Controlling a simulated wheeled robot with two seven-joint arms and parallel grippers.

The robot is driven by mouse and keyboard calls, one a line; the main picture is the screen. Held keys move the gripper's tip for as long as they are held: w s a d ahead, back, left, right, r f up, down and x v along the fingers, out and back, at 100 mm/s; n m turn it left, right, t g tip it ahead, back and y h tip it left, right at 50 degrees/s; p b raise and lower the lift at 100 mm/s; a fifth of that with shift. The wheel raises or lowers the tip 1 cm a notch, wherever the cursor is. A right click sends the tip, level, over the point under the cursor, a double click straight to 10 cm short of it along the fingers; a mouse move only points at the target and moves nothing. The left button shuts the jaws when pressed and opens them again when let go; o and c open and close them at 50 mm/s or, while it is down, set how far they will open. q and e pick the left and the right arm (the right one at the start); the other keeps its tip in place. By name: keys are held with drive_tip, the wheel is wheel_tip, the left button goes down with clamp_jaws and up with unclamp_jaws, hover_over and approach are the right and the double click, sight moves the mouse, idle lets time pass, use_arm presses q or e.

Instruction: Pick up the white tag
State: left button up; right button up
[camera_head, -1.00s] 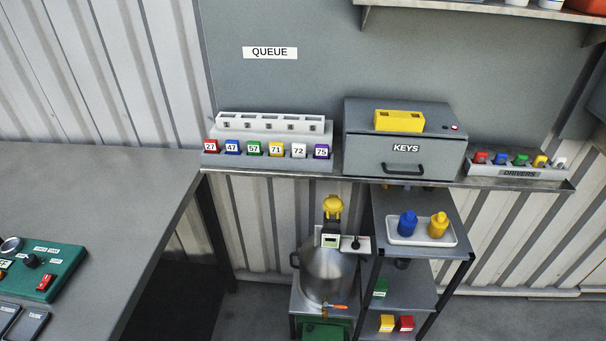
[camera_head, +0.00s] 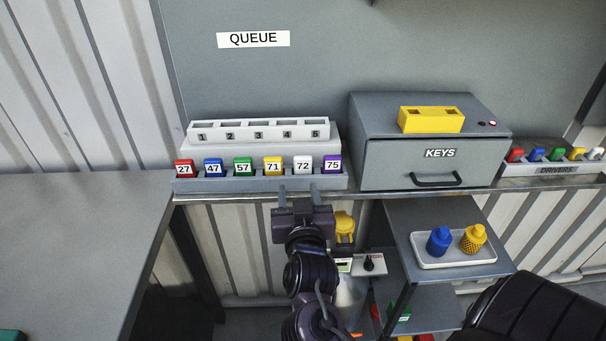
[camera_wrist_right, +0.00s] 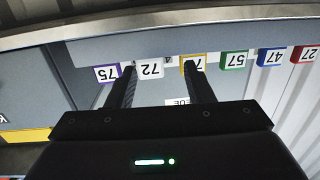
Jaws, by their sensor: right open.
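The white tag (camera_head: 303,166), marked 72, stands in the grey rack (camera_head: 205,184) on the shelf, between the yellow tag 71 (camera_head: 273,165) and the purple tag 75 (camera_head: 332,163). My right gripper (camera_head: 298,188) is open and empty just in front of and below it. In the right wrist view, which is upside down, the white tag (camera_wrist_right: 149,69) shows between the two fingers of the right gripper (camera_wrist_right: 160,70), closer to the left finger. The right finger overlaps the yellow tag there. My left gripper is not in view.
Red 27 (camera_head: 185,168), blue 47 (camera_head: 214,168) and green 57 (camera_head: 243,167) tags stand left in the rack. A white numbered slot block (camera_head: 258,132) is behind. The grey KEYS box (camera_head: 385,160) stands close on the right. The shelf's front edge runs below the rack.

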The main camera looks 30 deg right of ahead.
sight(303, 169)
drive_tip(key=shift+h, duration=0.7)
drive_tip(key=x, duration=0.2)
drive_tip(key=p+x, duration=0.1)
drive_tip(key=x, duration=0.2)
drive_tip(key=d+r+p+x, duration=0.1)
drive_tip(key=x, duration=0.1)
drive_tip(key=shift+s, duration=0.15)
drive_tip(key=shift+w+d+f, duration=0.1)
drive_tip(key=shift+w+d, duration=0.15)
drive_tip(key=shift+w, duration=0.05)
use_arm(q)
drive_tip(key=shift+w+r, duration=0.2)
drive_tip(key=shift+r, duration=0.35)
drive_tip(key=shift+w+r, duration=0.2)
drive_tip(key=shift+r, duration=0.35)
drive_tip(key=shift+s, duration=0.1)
use_arm(e)
drive_tip(key=shift+c, duration=1.4)
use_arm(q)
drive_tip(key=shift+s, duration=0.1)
use_arm(e)
drive_tip(key=c, duration=0.5)
